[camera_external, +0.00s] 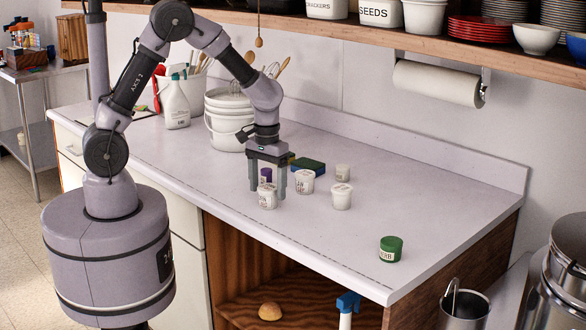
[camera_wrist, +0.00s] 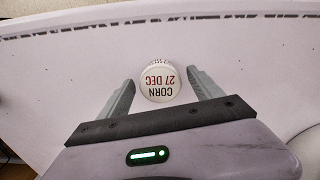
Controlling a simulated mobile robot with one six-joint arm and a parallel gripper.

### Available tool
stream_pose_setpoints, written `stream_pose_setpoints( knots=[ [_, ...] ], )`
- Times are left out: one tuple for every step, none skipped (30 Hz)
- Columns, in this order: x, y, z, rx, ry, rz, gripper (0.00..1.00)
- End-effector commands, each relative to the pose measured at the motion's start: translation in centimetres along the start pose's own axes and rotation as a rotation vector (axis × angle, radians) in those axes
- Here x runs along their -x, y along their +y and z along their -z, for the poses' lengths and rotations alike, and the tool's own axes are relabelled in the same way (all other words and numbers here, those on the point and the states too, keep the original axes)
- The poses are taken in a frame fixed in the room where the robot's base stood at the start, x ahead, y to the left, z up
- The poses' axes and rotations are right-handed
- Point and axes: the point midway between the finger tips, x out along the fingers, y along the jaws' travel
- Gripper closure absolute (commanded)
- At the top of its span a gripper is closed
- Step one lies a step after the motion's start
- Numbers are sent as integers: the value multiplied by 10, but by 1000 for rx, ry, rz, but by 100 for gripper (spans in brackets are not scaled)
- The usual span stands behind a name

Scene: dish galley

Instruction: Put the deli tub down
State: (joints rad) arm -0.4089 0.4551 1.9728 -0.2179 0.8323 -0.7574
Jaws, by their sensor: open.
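A white deli tub (camera_external: 267,197) with a small printed label stands upright on the counter below my gripper (camera_external: 268,190). In the wrist view the tub's round lid (camera_wrist: 160,82) reads "CORN 27 DEC". My gripper (camera_wrist: 162,80) is open, with one finger on each side of the tub and a gap showing beside the lid. A purple-topped container (camera_external: 266,175) is partly hidden behind my gripper.
White buckets (camera_external: 228,125) and a spray bottle (camera_external: 176,104) stand at the left. The counter (camera_external: 440,205) is clear on the right.

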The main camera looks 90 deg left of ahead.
Motion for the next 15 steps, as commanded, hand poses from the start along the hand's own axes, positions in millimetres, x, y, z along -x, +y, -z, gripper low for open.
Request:
stream_pose_setpoints(
  knots=[
    [20, 1, 1, 1, 4, -3, 25],
    [31, 1, 4, 1, 4, -2, 25],
    [46, 1, 7, 1, 5, -2, 25],
    [57, 1, 10, 1, 5, -2, 25],
    [67, 1, 9, 0, 6, -3, 25],
    [80, 1, 9, 0, 5, -3, 25],
    [91, 1, 9, 0, 6, -3, 25],
    [100, 1, 9, 0, 5, -3, 25],
    [112, 1, 9, -1, 5, -2, 25],
    [121, 2, 9, -1, 5, -3, 25],
    [129, 1, 9, 0, 4, -3, 25],
    [138, 1, 8, 0, 3, -2, 25],
    [144, 1, 9, 0, 4, -2, 25],
    [149, 1, 9, 0, 4, -2, 25],
    [154, 1, 9, -1, 4, -2, 25]
  ],
)
